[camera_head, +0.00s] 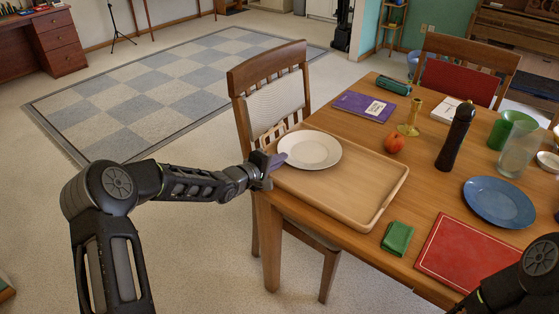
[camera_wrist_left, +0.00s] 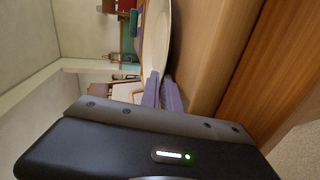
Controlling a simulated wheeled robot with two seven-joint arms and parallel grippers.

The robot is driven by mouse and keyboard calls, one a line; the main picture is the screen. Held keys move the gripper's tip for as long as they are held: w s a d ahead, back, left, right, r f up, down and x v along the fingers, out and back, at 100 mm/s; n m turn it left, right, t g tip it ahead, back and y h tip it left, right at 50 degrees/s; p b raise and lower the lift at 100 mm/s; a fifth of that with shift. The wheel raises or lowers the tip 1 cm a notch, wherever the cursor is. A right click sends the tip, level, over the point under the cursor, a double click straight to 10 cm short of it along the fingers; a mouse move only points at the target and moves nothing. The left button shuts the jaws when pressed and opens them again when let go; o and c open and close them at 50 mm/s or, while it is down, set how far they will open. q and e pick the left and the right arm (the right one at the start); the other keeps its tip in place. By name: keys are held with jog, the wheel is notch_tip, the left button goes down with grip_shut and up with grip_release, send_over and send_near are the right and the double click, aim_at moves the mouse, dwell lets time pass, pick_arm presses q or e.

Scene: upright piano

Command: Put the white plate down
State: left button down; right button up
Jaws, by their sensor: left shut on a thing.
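The white plate (camera_head: 309,150) is at the left end of the wooden tray (camera_head: 378,200) on the table. It lies about level over the tray; I cannot tell whether it touches the tray floor. My left gripper (camera_head: 274,161) reaches in from the left and is shut on the plate's near left rim. In the left wrist view the plate (camera_wrist_left: 157,35) shows edge-on, and the purple fingers (camera_wrist_left: 163,93) meet at its rim. My right arm shows at the lower right of the head view, but its gripper is out of the picture.
Beyond the tray are a purple book (camera_head: 364,106), a tomato (camera_head: 394,144) and a brass candlestick (camera_head: 410,118). A chair (camera_head: 270,95) stands behind the plate. The tray's right part is empty.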

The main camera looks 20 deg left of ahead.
pick_arm(q)
jog(key=c, duration=1.9)
grip_release()
jog(key=shift+s, duration=0.15)
jog(key=v, duration=1.1)
jog(key=shift+s+a+r+p, duration=0.15)
jog(key=shift+s+r+p, duration=0.1)
jog(key=shift+s+p, duration=0.1)
